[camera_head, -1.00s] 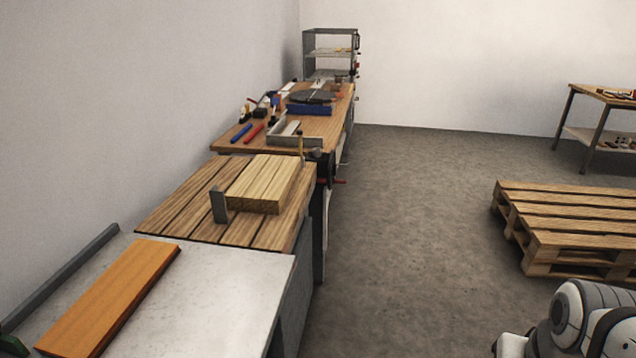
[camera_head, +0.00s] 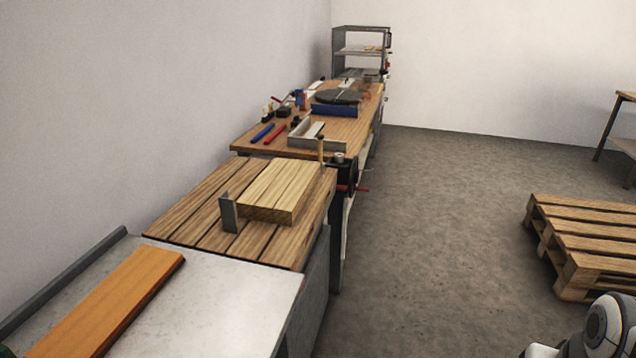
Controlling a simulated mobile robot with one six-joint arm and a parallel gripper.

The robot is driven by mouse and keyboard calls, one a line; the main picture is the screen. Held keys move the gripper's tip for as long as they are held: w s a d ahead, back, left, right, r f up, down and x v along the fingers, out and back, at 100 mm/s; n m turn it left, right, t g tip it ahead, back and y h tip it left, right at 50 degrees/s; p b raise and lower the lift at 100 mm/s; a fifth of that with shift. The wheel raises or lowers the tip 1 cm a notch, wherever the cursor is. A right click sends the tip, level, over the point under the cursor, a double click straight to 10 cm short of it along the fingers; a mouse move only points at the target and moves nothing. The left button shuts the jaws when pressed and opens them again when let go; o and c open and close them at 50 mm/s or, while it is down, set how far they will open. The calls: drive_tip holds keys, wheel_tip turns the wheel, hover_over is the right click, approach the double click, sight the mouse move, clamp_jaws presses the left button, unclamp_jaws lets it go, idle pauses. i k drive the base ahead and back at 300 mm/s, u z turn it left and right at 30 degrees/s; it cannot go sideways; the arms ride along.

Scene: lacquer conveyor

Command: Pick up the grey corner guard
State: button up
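A grey corner guard (camera_head: 229,213) stands upright on the slatted wooden bench top (camera_head: 190,205). It is at the front left corner of a pale wood block (camera_head: 277,190) and seems to touch it, though I cannot be sure. My gripper is not in view. Only a white and grey rounded part of my arm (camera_head: 606,325) shows at the lower right, far from the guard.
An orange-brown board (camera_head: 110,300) lies on the grey metal table (camera_head: 230,305) in front. A workbench (camera_head: 350,130) with tools stands behind, a shelf (camera_head: 360,50) beyond it. A pallet (camera_head: 585,245) lies at right. The floor (camera_head: 430,230) between is clear.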

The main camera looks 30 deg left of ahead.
sight(229, 216)
drive_tip(key=z, duration=0.05)
drive_tip(key=i, duration=2.5)
drive_tip(key=u, duration=0.25)
drive_tip(key=k, duration=0.1)
drive_tip(key=u, duration=3.05)
drive_tip(key=i, duration=1)
drive_tip(key=u, duration=0.15)
